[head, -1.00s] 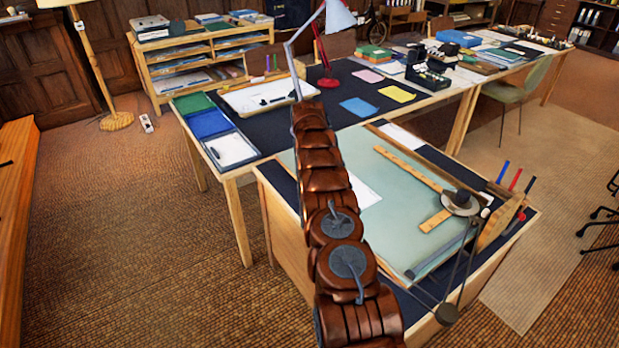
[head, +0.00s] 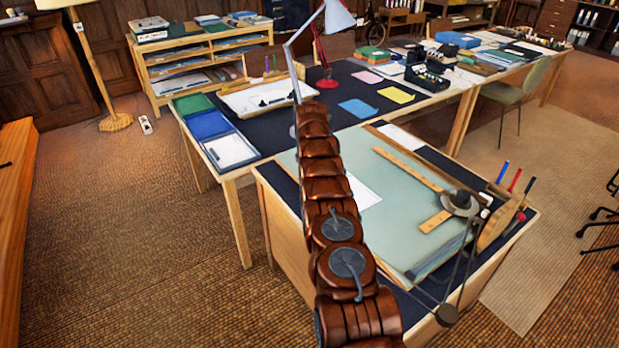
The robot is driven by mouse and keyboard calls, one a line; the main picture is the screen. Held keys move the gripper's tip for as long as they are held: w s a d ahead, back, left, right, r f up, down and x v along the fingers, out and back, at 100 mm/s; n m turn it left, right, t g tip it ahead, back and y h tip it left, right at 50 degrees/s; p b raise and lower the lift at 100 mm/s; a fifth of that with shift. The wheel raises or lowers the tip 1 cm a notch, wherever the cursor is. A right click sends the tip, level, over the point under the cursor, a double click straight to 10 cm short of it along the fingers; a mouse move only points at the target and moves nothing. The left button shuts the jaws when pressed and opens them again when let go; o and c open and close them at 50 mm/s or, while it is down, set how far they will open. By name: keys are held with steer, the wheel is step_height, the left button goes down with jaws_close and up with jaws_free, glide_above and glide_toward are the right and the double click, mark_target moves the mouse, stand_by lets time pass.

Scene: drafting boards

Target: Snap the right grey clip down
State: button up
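A pale green drafting board (head: 390,215) lies on the dark top of the near desk, with a wooden ruler (head: 405,167) and a white sheet (head: 362,192) on it. A drafting machine with a dark round head (head: 461,202) stands at its right side. I cannot make out a right grey clip in this view; it is hidden or too small to tell. My brown segmented arm rises through the middle and covers the board's left part. My gripper is not visible; the arm's far end points toward the back table.
A long dark-topped table (head: 262,141) stands behind, with blue tray (head: 208,124), small white board (head: 252,97) and red lamp base (head: 328,83). Pens (head: 515,180) stand at the near desk's right edge. Floor at left is open.

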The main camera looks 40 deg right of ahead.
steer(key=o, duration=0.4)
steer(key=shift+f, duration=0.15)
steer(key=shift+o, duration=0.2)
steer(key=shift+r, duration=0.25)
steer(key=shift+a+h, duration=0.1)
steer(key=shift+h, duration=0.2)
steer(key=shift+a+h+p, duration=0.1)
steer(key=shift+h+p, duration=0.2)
steer(key=shift+p, duration=0.25)
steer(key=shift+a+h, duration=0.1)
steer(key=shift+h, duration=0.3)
